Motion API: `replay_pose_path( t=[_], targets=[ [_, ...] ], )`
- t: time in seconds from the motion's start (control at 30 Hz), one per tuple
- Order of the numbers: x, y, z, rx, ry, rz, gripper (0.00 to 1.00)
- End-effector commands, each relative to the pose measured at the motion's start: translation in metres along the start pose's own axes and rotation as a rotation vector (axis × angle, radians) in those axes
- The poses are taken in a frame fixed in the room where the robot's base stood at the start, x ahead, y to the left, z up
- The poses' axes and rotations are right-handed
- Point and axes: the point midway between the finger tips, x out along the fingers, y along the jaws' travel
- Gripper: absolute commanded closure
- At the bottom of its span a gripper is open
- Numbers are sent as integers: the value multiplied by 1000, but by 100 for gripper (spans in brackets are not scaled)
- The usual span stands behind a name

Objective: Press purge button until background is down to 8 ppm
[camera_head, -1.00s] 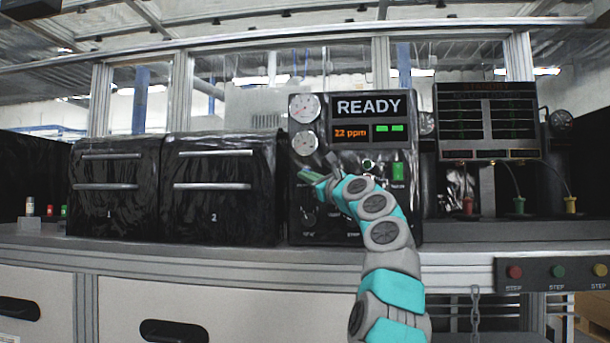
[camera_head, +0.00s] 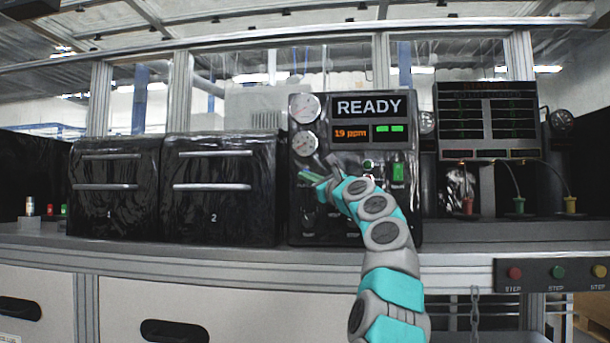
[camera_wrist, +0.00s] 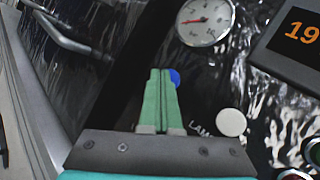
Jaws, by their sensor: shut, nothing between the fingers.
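The black control panel (camera_head: 345,220) stands on the bench; its big screen (camera_head: 368,107) reads READY. The orange readout (camera_head: 351,133) shows 19 ppm, and its 19 also shows in the wrist view (camera_wrist: 301,33). My gripper (camera_head: 306,175) is at the panel's left side, below the gauges. In the wrist view my green fingers (camera_wrist: 160,72) are shut with nothing between them. A blue button (camera_wrist: 175,77) peeks out at their tips, partly hidden by them. The fingertips look to be on or right at it; its label is not legible.
A white round button (camera_wrist: 231,122) sits right of the fingers. Two gauges (camera_head: 305,107) are above. Two black ovens (camera_head: 218,215) stand left; a row of STEP buttons (camera_head: 557,272) is at lower right.

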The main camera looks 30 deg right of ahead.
Motion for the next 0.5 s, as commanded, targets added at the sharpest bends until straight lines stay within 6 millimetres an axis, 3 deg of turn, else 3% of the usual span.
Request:
replay_pose_path(
  t=[0.5],
  targets=[
    [-2,1,1,2,0,0,100]
  ],
)
